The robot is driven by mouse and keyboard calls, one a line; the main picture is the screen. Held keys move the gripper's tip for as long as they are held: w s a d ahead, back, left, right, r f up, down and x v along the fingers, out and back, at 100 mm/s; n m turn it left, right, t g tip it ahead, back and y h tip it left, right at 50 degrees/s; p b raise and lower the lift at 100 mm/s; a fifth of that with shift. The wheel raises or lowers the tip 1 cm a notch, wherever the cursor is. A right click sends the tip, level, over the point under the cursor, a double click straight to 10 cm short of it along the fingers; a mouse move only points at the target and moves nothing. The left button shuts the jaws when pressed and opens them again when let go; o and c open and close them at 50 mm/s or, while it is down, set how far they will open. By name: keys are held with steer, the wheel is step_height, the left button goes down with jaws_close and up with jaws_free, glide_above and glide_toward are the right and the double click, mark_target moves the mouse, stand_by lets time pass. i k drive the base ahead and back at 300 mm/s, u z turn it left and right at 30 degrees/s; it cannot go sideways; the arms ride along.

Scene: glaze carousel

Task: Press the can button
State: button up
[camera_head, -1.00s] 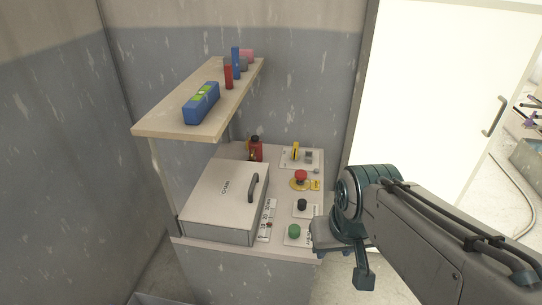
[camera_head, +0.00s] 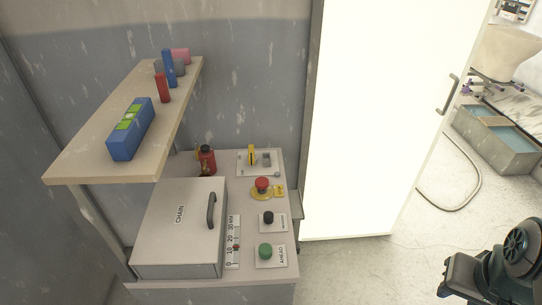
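A small red can (camera_head: 207,163) with a black top stands at the back of the console, behind the box marked CHAIN (camera_head: 180,228). Any button on the can is too small to tell. On the console's right side are a green button (camera_head: 265,252) on a plate marked AHEAD, a black button (camera_head: 268,217) on a plate with an unreadable label, and a red mushroom button (camera_head: 262,185) on a yellow base. My gripper (camera_head: 462,280) is at the lower right, well away from the console and touching nothing there.
A wooden shelf (camera_head: 75,169) overhangs the console's left side, bearing a blue box (camera_head: 131,138) and small coloured blocks. A yellow-handled switch (camera_head: 252,155) is at the back right. A bright door (camera_head: 365,120) stands right of the console; the floor before it is clear.

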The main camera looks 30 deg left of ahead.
mark_target(205, 148)
steer(key=z, duration=0.1)
steer(key=i, duration=2.4)
steer(key=u, duration=3.7)
